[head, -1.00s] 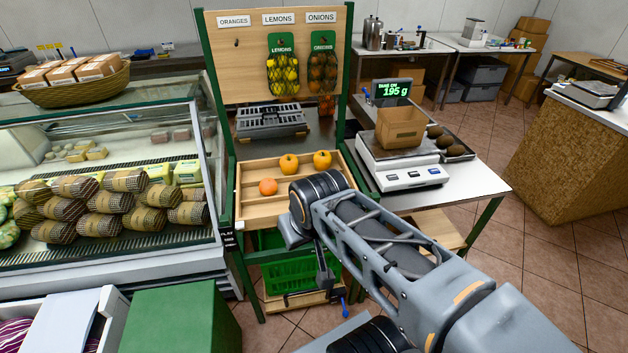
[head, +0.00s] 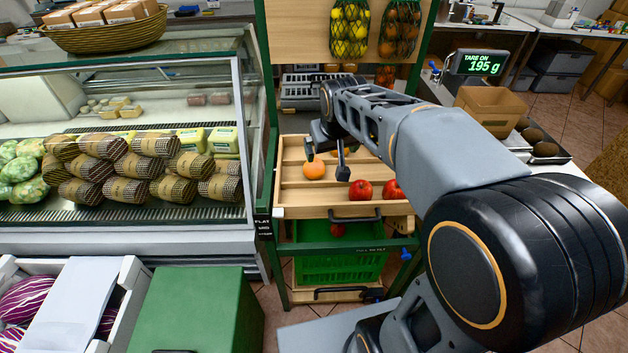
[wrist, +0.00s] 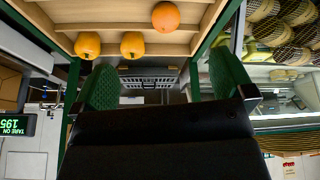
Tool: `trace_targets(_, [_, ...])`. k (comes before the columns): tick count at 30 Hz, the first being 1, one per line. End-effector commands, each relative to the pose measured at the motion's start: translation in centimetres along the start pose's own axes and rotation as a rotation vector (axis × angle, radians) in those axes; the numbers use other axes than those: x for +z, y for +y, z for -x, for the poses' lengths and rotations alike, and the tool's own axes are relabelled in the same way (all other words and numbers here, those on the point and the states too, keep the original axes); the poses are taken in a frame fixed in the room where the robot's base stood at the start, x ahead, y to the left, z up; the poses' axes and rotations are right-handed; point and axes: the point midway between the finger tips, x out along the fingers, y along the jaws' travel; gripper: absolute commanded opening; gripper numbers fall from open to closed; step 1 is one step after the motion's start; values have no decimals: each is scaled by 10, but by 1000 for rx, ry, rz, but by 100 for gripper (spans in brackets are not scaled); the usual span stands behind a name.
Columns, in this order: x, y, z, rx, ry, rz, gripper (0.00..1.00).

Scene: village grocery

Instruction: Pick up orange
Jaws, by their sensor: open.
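The orange (head: 314,170) lies in the wooden tray (head: 305,212), left of centre. In the wrist view, which looks upside down, the orange (wrist: 166,16) is at the top, beyond the fingertips. My gripper (head: 325,160) is over the tray in the head view, right beside the orange, its dark fingers apart. In the wrist view my gripper (wrist: 165,78) shows two green-padded fingers spread wide with nothing between them. I cannot tell the exact gap between fingers and orange.
Red apples (head: 360,190) sit in the tray's front row. A glass display case (head: 250,120) stands close on the left. A scale display (head: 478,63) and cardboard box (head: 488,108) are at right.

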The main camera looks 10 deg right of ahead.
Motion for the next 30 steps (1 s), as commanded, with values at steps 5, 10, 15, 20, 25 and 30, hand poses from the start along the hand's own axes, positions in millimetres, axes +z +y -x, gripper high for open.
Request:
trace_targets(5, [-36,-2,-74,9,-2,21,100])
trace_targets(10, [-58,-3,-113,14,1,34,100])
trace_targets(15, [-68,-3,-138,17,1,40,100])
trace_targets(20, [-70,-3,-167,17,0,41,100])
trace_targets(25, [-70,-2,-195,17,0,41,100])
trace_targets(30, [-70,-2,-212,17,2,41,100])
